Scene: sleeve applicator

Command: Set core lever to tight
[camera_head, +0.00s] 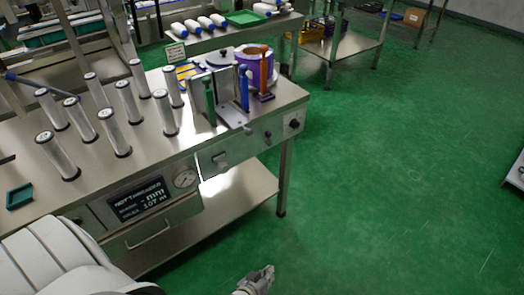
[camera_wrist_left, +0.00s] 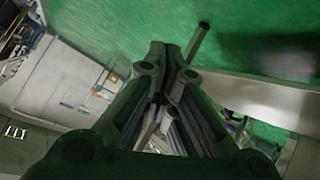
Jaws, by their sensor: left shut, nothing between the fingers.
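The steel sleeve applicator bench (camera_head: 150,150) stands at left in the head view. Its front panel carries a grey switch plate (camera_head: 219,160), a small dark knob (camera_head: 267,135) and a black knob (camera_head: 294,123) near the right corner. I cannot tell which control is the core lever or read its setting. My left gripper (camera_head: 266,272) is low in front of the bench, over the green floor, apart from the panel. In the left wrist view its fingers (camera_wrist_left: 168,62) are together, with nothing between them. My right gripper is not in view.
Several upright silver rollers (camera_head: 128,102) stand on the bench. Green (camera_head: 209,102), blue (camera_head: 243,88) and orange (camera_head: 263,72) upright pieces stand at its right end. A gauge (camera_head: 185,179) and a display (camera_head: 140,199) are on the front.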

